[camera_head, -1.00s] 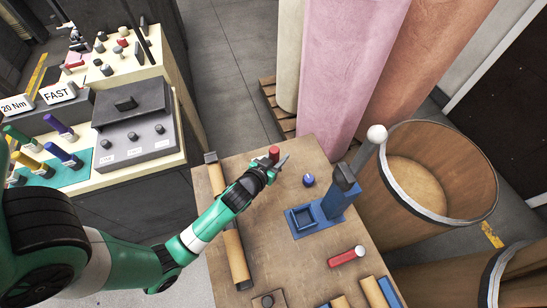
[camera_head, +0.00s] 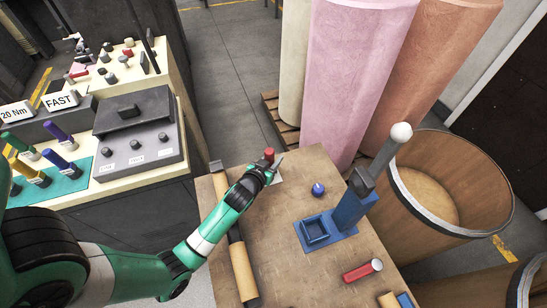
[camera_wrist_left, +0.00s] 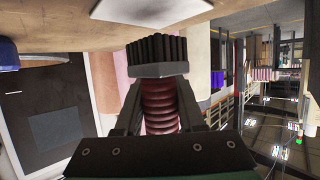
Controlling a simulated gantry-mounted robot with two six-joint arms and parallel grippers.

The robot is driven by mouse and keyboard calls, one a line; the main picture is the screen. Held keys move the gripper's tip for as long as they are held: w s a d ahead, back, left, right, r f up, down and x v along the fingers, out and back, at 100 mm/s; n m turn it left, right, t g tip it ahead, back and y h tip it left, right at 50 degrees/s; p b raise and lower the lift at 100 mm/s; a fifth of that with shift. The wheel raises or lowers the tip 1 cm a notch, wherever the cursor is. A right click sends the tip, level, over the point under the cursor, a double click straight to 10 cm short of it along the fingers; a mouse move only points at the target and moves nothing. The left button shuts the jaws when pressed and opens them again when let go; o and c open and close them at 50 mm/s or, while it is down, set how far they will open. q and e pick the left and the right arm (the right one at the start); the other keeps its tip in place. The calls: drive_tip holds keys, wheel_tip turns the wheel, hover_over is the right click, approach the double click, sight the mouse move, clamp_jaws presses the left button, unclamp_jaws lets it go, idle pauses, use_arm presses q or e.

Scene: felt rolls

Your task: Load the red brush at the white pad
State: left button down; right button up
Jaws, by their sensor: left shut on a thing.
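My left gripper (camera_head: 268,167) is above the far part of the wooden workbench, shut on the red brush (camera_head: 269,153). In the left wrist view, the brush's ribbed red handle (camera_wrist_left: 160,104) is between the fingers and its dark bristles (camera_wrist_left: 157,50) point toward the bench top. The white pad (camera_wrist_left: 150,10) lies on the bench just past the bristle ends; I cannot tell whether they touch. In the head view, only a pale corner of the pad (camera_head: 278,180) shows beside the gripper. My right gripper is not in view.
A blue holder (camera_head: 318,231), a small blue piece (camera_head: 318,189) and a red cylinder (camera_head: 362,270) are on the bench. A long bar with a tan sleeve (camera_head: 242,270) lies along its left side. Wooden barrels (camera_head: 455,190) stand to the right.

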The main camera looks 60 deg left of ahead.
sight(273, 152)
use_arm(q)
drive_tip(key=shift+f+b, duration=0.4)
drive_tip(key=shift+f, duration=0.45)
drive_tip(key=shift+f, duration=0.45)
idle(1.2)
wheel_tip(273, 152, up, 6)
drive_tip(key=p, duration=0.5)
drive_tip(key=shift+r, duration=0.2)
